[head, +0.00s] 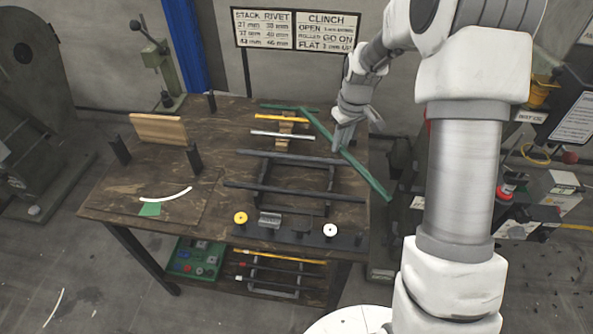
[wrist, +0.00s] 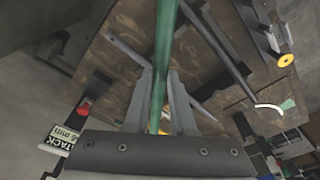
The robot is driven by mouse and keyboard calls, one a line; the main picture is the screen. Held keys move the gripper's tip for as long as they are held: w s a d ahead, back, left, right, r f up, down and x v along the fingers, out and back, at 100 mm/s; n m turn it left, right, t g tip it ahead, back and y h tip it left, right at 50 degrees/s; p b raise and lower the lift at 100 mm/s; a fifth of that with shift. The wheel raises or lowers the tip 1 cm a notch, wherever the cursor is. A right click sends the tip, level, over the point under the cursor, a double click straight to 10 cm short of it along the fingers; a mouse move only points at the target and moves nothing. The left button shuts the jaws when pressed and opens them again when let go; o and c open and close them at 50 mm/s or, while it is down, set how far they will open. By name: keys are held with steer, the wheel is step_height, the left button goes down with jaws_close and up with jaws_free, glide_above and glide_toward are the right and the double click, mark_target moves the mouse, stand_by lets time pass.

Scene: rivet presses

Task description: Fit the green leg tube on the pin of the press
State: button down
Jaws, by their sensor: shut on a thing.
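My gripper (head: 346,134) is shut on a long green leg tube (head: 372,178) above the back right of the workbench. The tube slants from upper left to lower right, and its lower right end sticks out past the bench's right edge. In the wrist view the tube (wrist: 166,40) runs between the two fingers of my gripper (wrist: 161,95) and away from the camera. A second green tube (head: 275,106) lies at the back of the bench. A dark machine (head: 555,110) with a yellow part and a red knob stands at the right, partly hidden by my arm. I cannot make out a pin on it.
The wooden workbench (head: 215,175) carries dark rails (head: 290,195), yellow and silver tubes, a wooden block (head: 158,129) and black posts. A green hand press (head: 165,75) stands behind it at the left. Signs (head: 295,30) hang at the back. Open floor lies front left.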

steer(key=w+a+f+n+p, duration=0.1)
steer(key=a+f+p, duration=0.1)
steer(key=a+f, duration=0.6)
steer(key=a, duration=0.3)
steer(key=shift+w+f+p, duration=0.25)
steer(key=shift+p, duration=0.05)
steer(key=shift+f+b, duration=0.55)
steer(key=shift+b, duration=0.05)
steer(key=shift+f, duration=0.1)
steer(key=c, duration=0.8)
jaws_free()
